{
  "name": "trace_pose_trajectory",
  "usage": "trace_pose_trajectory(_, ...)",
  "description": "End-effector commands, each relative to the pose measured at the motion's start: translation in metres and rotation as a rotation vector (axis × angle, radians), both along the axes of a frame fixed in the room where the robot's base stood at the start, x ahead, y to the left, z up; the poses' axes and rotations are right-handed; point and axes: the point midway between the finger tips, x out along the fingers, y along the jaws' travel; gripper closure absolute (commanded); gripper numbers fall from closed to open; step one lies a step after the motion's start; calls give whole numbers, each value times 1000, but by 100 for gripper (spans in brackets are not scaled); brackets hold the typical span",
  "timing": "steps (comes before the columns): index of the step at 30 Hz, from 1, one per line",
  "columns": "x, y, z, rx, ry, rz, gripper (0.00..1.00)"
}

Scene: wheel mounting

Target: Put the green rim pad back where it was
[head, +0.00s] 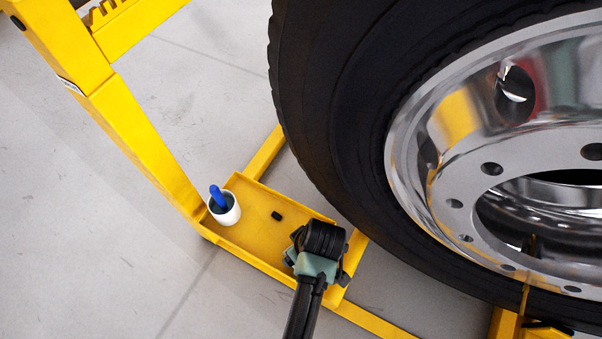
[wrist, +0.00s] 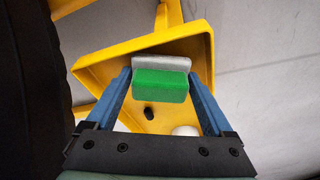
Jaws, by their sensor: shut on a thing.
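The green rim pad (wrist: 160,87) is a small block with a grey layer along its far side in the wrist view. My gripper (wrist: 162,80) has its two blue fingers at the pad's left and right ends and is shut on it. In the head view my gripper (head: 318,262) is over the right end of the yellow tray (head: 252,190), and it hides the pad there. The tray also shows behind the pad in the wrist view (wrist: 196,38). I cannot tell whether the pad touches the tray floor.
A white cup (head: 226,213) with a blue-handled item (head: 217,197) stands at the tray's left end. A small black piece (head: 277,215) lies mid-tray. The large tyre (head: 340,110) with its chrome rim (head: 470,190) stands close on the right. Yellow frame bars (head: 140,125) rise at left.

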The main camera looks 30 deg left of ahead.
Motion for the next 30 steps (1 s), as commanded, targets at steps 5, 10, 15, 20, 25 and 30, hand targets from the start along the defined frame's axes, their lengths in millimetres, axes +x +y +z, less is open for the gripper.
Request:
trace_pose_trajectory(5,0,0,-4,0,0,0,77)
trace_pose_trajectory(10,0,0,-8,1,-1,0,77)
trace_pose_trajectory(15,1,0,-10,1,-1,0,12)
trace_pose_trajectory(20,1,0,-10,1,-1,0,0)
trace_pose_trajectory(25,0,0,-9,1,-1,0,0)
trace_pose_trajectory(30,-1,-3,8,1,-1,-1,0)
